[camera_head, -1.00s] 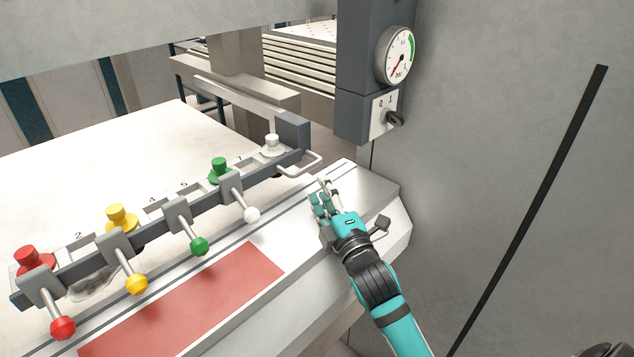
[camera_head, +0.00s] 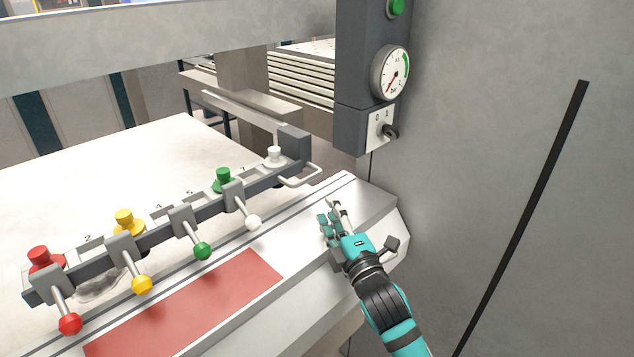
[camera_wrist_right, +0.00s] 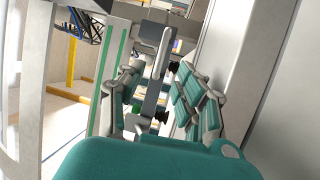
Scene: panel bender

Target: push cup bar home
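The cup bar (camera_head: 158,236) is a dark grey rail lying diagonally over the white table. It carries red, yellow, green and white cups with matching ball-ended levers. A pale loop handle (camera_head: 300,177) sticks out at its right end. My right gripper (camera_head: 331,216) is teal and grey, and is below and to the right of the handle, apart from it, over the table's front ledge. In the right wrist view its fingers (camera_wrist_right: 155,95) are spread apart with a gap between them, and nothing is seen held. My left gripper is in neither view.
A grey post holds a pressure gauge (camera_head: 390,73) and a black rotary switch (camera_head: 389,131). A red mat (camera_head: 190,306) lies on the front ledge. A large grey panel (camera_head: 510,120) closes off the right. A wide beam (camera_head: 170,45) crosses above the table.

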